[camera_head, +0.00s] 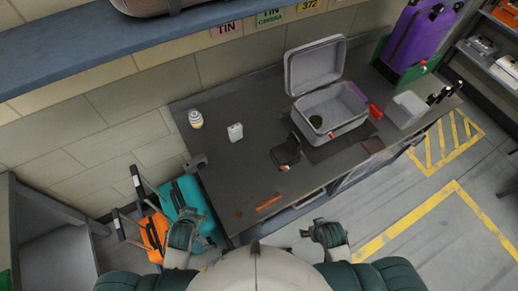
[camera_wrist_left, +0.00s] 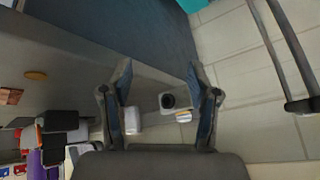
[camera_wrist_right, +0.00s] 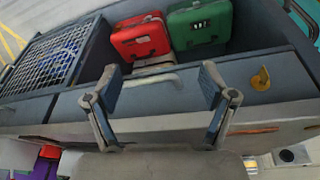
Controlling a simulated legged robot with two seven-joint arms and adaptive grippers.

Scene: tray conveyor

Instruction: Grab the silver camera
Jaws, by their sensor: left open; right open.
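The silver camera (camera_head: 197,162) appears as a small grey block at the left edge of the dark table, its details hard to make out in the head view. In the left wrist view the camera (camera_wrist_left: 168,102) shows a round dark lens and lies beyond the spread fingers. In the right wrist view it also shows at the lower right (camera_wrist_right: 290,155). My left gripper (camera_head: 190,217) is open and empty, in front of the table's left end; its fingers show apart (camera_wrist_left: 161,70). My right gripper (camera_head: 327,228) is open and empty before the table's front side (camera_wrist_right: 160,72).
A white can (camera_head: 196,119) and a white box (camera_head: 235,132) stand behind the camera. An open grey case (camera_head: 345,125) sits further right. Teal (camera_head: 188,196) and orange (camera_head: 154,232) suitcases stand left of the table. The tabletop's middle left is clear.

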